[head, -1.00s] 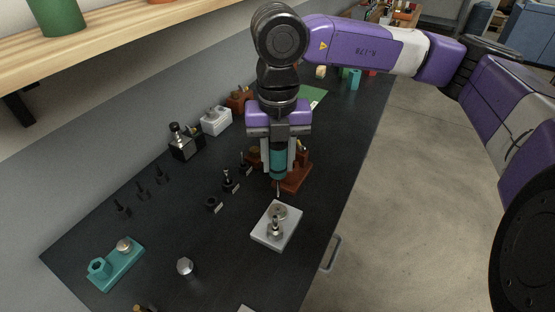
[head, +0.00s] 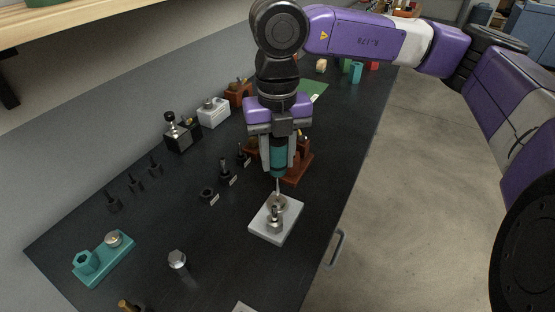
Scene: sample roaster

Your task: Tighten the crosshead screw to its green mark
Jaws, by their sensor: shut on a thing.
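My gripper (head: 279,166) is shut on a teal-handled screwdriver (head: 278,158), held upright with its thin shaft pointing down. Below it is a light grey plate (head: 291,226) on the dark bench. The plate carries a round metal fitting (head: 277,203) at the back and a taller metal fitting (head: 274,221) in front. The screwdriver tip is at or just above the back fitting; I cannot tell whether they touch. The crosshead slot and the green mark are too small to make out.
A brown wooden holder (head: 298,174) stands close behind the gripper. Small black parts (head: 225,178) stand to the left. A teal block (head: 115,258) and a metal hex-headed piece (head: 177,260) are at the front left. The bench right of the plate is clear to its edge.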

